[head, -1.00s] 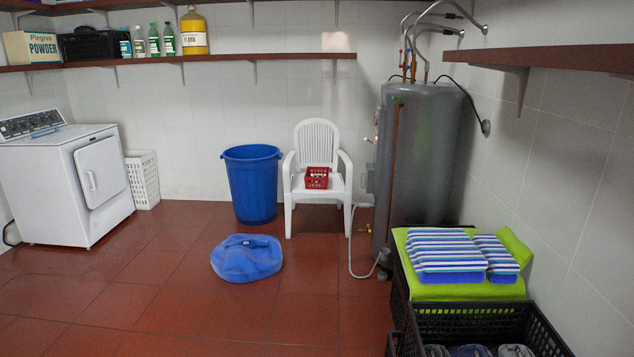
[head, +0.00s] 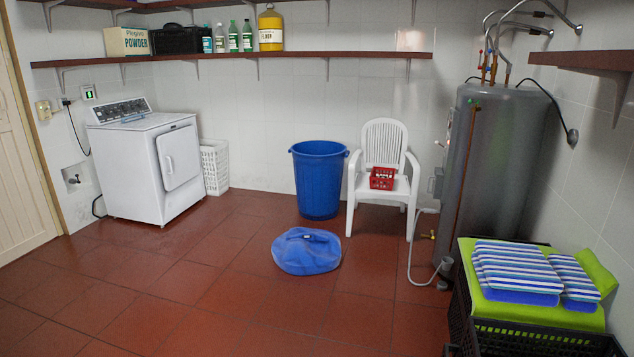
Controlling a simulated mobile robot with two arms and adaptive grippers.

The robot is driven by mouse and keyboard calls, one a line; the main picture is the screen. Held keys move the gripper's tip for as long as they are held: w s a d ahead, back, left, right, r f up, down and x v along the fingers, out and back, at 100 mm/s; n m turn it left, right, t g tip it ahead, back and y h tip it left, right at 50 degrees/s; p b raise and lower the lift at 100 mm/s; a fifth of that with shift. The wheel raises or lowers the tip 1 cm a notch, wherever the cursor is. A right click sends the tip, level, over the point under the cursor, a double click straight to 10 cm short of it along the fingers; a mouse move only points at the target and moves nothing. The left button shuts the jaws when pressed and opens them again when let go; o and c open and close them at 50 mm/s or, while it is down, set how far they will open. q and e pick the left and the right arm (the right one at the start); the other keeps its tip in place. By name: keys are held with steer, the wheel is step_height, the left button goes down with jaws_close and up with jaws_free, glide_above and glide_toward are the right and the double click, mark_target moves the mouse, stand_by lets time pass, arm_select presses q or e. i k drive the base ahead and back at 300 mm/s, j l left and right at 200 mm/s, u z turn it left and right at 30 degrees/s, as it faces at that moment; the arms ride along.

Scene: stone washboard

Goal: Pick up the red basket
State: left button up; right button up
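The small red basket (head: 382,178) sits on the seat of a white plastic chair (head: 384,146) by the back wall, right of centre in the head view. Small whitish things seem to show at its top, too small to make out. Neither of my grippers shows in the head view, and nothing touches the basket.
Black crates (head: 530,342) fill the lower right. The red tiled floor at left is clear.

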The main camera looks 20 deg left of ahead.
mark_target(374, 178)
steer(key=i+j+u, duration=0.55)
steer(key=i, duration=0.2)
steer(key=i+j, duration=0.1)
steer(key=i, duration=0.4)
steer(key=i+j+z, duration=0.1)
steer(key=i, duration=0.4)
steer(key=i+j, duration=0.15)
steer(key=i, duration=0.35)
steer(key=i+z, duration=0.25)
steer(key=i, duration=0.6)
steer(key=i+z, duration=0.2)
steer(key=i, duration=0.6)
steer(key=i+z, duration=0.15)
steer(key=i, duration=0.4)
steer(key=i+z, duration=0.15)
steer(key=i, duration=0.45)
steer(key=i+j+z, duration=0.15)
steer(key=i, duration=0.4)
